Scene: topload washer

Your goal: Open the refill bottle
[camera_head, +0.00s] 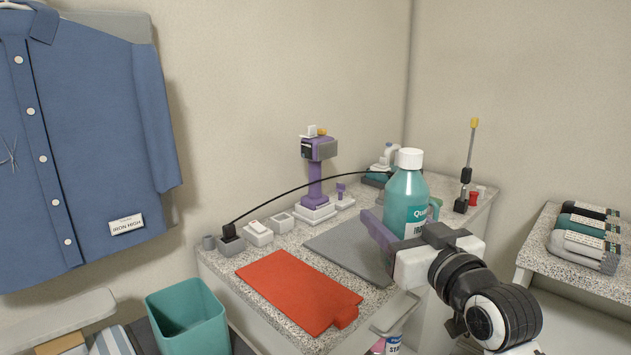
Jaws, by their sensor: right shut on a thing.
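One purple finger shows at the bottle's left side. The gripper hides the bottle's base, so I cannot tell whether it touches the counter. My left gripper is not in view.
The counter (281,327) holds a red mat (298,291), a grey mat (345,246), a purple stand (316,178) and small switch boxes (257,232) with a black cable. A teal bin (187,317) is lower left. Folded cloths (585,238) lie on a right shelf. A blue shirt (85,140) hangs left.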

